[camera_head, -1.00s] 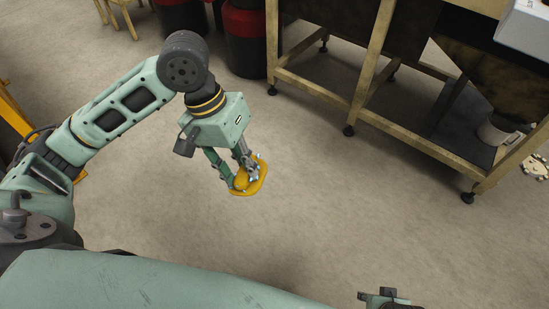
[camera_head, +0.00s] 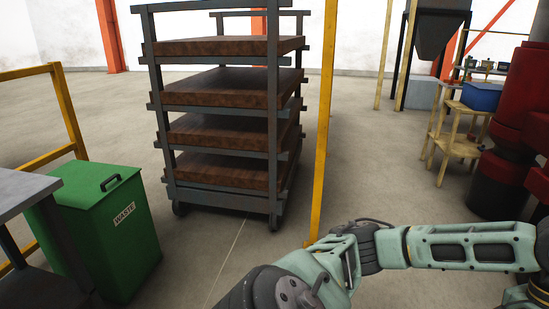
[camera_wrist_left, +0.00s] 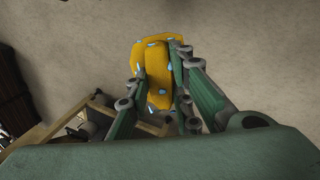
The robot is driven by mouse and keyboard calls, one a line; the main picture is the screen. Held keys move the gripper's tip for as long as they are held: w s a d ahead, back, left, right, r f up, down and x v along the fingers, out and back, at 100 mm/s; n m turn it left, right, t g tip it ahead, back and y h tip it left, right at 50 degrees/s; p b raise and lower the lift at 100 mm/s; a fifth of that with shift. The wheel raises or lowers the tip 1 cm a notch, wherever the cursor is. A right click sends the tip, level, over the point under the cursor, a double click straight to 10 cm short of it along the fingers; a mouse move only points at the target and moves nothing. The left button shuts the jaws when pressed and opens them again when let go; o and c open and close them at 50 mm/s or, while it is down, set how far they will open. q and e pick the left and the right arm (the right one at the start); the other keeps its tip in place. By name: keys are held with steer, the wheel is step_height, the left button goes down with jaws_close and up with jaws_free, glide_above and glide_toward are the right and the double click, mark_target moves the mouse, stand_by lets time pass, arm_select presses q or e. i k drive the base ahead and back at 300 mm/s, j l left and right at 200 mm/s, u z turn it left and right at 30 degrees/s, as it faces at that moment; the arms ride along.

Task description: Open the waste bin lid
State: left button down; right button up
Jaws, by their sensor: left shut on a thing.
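The green waste bin (camera_head: 112,235) stands at the lower left of the head view, with a WASTE label on its side. In the left wrist view my left gripper (camera_wrist_left: 160,75) is shut on a yellow object (camera_wrist_left: 158,62) with small pale blue marks. The fingers cover part of it, and I cannot tell what it is. In the head view part of my arm shows at the lower right, without its gripper. My right gripper is not in view.
A grey table (camera_head: 22,188) stands close in front of the bin's left side. A yellow rail (camera_head: 68,112) is behind it. A wheeled rack (camera_head: 164,120) with brown slabs stands right of the bin, then a yellow post (camera_head: 325,130).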

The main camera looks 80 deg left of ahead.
mark_target(87, 184)
steer(key=u, duration=1.7)
